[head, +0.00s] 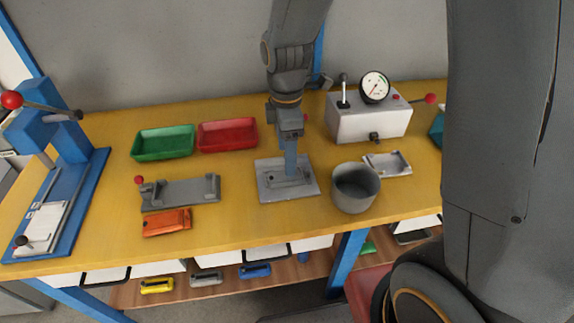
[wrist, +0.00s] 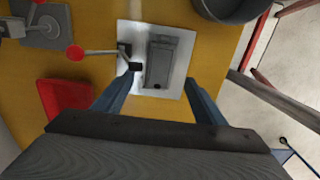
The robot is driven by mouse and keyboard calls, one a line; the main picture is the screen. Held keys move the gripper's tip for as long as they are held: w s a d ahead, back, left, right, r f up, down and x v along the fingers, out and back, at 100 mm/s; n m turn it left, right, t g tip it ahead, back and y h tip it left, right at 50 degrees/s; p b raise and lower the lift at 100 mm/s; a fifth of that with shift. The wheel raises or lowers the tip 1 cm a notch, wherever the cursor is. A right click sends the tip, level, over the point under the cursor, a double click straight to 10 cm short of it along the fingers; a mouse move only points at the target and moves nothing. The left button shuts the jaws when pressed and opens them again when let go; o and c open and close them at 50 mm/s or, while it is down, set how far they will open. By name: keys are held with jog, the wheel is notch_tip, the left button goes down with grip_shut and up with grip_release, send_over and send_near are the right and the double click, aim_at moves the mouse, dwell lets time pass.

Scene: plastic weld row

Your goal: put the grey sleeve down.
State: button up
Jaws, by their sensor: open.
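The grey sleeve (wrist: 160,60) lies on a pale grey plate (wrist: 178,35) in the wrist view, lengthwise away from me. In the head view, the plate (head: 307,186) is on the yellow bench, and the sleeve (head: 287,181) shows as a low grey shape, partly hidden by my gripper (head: 291,170). In the wrist view my gripper (wrist: 160,80) is open, one blue finger to each side of the sleeve's near end. I cannot tell whether either finger touches it. A lever with a red knob (wrist: 75,52) is at the plate's left side.
A grey bucket (head: 355,190) stands close to the plate's right. A metal tray (head: 395,164) and gauge box (head: 368,125) are behind it. Green (head: 163,145) and red (head: 227,137) trays are farther back.

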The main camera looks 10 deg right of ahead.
jog(key=shift+r+b, duration=0.3)
jog(key=shift+r, duration=2.45)
